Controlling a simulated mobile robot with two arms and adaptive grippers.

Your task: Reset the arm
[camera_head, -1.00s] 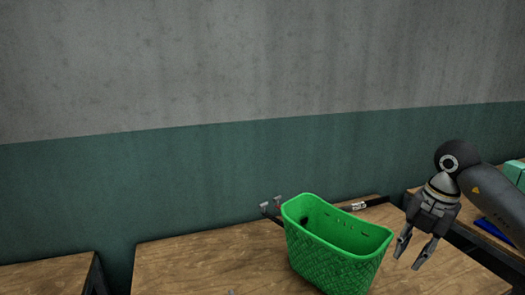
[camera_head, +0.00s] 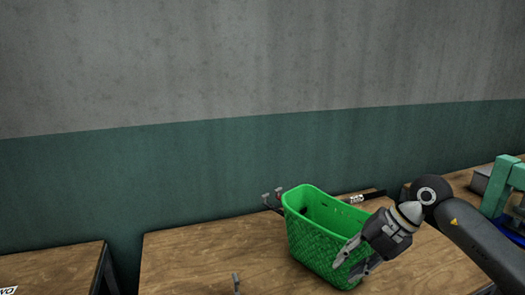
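My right arm comes in from the right. Its gripper (camera_head: 350,266) is open, with its two fingers apart and pointing down-left. It overlaps the front right side of the green basket (camera_head: 310,240) in the picture; I cannot tell whether it touches it. No object shows between the fingers. The basket stands upright on the wooden table (camera_head: 200,265). A small grey tip (camera_head: 236,283), which looks like part of my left gripper, shows at the bottom edge; the rest of it is out of view.
A dark bar with a white label (camera_head: 357,198) and small grey prongs (camera_head: 272,196) lie behind the basket. A green press frame (camera_head: 497,188) stands at the right on another table. A separate table (camera_head: 60,268) is at the left, beyond a gap.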

